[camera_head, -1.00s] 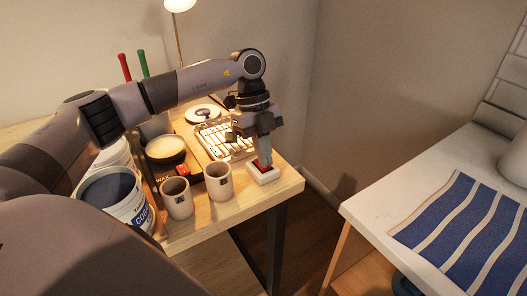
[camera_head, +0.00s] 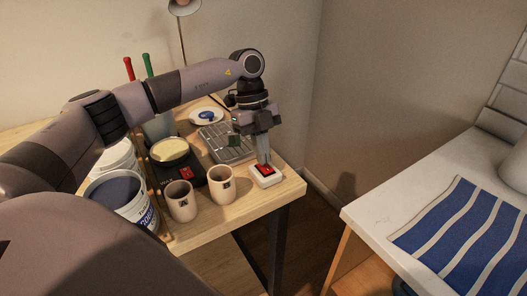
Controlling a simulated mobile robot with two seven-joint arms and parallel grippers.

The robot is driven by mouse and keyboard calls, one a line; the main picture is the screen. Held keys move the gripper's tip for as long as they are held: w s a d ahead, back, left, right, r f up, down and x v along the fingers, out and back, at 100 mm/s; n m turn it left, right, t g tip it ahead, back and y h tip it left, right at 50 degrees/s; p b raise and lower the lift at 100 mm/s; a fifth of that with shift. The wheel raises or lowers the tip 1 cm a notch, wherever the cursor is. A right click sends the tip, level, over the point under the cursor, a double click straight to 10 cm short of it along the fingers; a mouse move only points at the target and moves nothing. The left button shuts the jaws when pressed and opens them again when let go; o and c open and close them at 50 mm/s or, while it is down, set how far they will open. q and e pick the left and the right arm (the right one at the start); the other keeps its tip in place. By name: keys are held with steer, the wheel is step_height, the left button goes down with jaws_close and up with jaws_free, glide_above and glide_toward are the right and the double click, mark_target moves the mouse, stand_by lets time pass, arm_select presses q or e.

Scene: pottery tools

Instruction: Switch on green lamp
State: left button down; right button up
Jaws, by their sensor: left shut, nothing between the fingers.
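A white switch box with a red rocker (camera_head: 265,171) lies near the right front corner of the wooden table. My left gripper (camera_head: 264,161) points down with its fingers together, its tips right at the back edge of the red rocker. I cannot tell whether they touch it. A desk lamp (camera_head: 184,7) stands at the back, its head cut by the top edge of the picture. Its shade looks greyish and unlit; I see no clear green on it. My right gripper is not in view.
Two beige mugs (camera_head: 181,203) (camera_head: 222,185) stand at the table front. A white table (camera_head: 372,215) with a striped cloth stands at right.

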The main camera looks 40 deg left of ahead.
arm_select(q)
steer(key=p+v, duration=0.3)
steer(key=shift+s+d+r, duration=0.2)
steer(key=shift+r, duration=0.35)
steer(key=b+v, duration=0.1)
steer(key=v, duration=0.8)
steer(key=shift+w+a+b, duration=0.15)
steer(key=shift+w+b, duration=0.05)
steer(key=shift+b, duration=0.15)
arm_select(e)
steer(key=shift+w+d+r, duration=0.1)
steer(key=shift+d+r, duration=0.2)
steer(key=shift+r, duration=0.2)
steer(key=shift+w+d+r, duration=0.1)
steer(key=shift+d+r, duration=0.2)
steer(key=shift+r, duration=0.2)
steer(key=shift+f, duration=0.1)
arm_select(q)
steer(key=b, duration=0.3)
steer(key=d+b, duration=0.1)
steer(key=b, duration=0.3)
steer(key=shift+s+d+r, duration=0.15)
steer(key=shift+s+r, duration=0.05)
steer(key=shift+s, duration=0.1)
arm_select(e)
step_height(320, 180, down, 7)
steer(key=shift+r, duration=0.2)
